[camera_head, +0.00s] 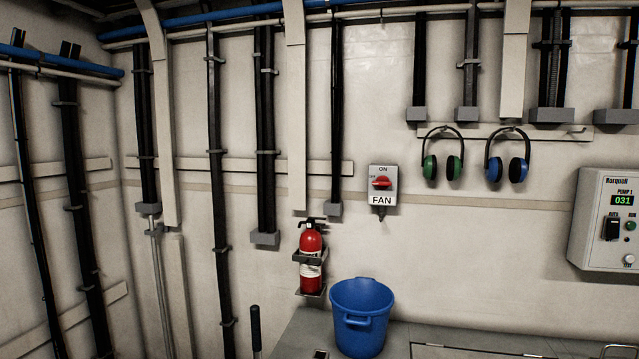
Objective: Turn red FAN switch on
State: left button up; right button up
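The FAN switch box (382,199) is a small light grey box on the back wall, near the middle of the view. It carries a red rotary handle (381,183) with "ON" printed above it and "FAN" below. The handle lies roughly horizontal, with small lettering at its left that looks like "OFF". Neither of my grippers shows in the head view, and nothing covers the switch.
A red fire extinguisher (311,262) hangs left of and below the switch. A blue bucket (361,318) stands below it. Two ear defenders, green (442,168) and blue (507,169), hang to the right. A pump panel (607,225) is at far right. Vertical pipes line the left wall.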

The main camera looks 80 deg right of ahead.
aim_at(382, 182)
jog(key=i, duration=0.55)
jog(key=z, duration=3.6)
jog(key=i, duration=0.5)
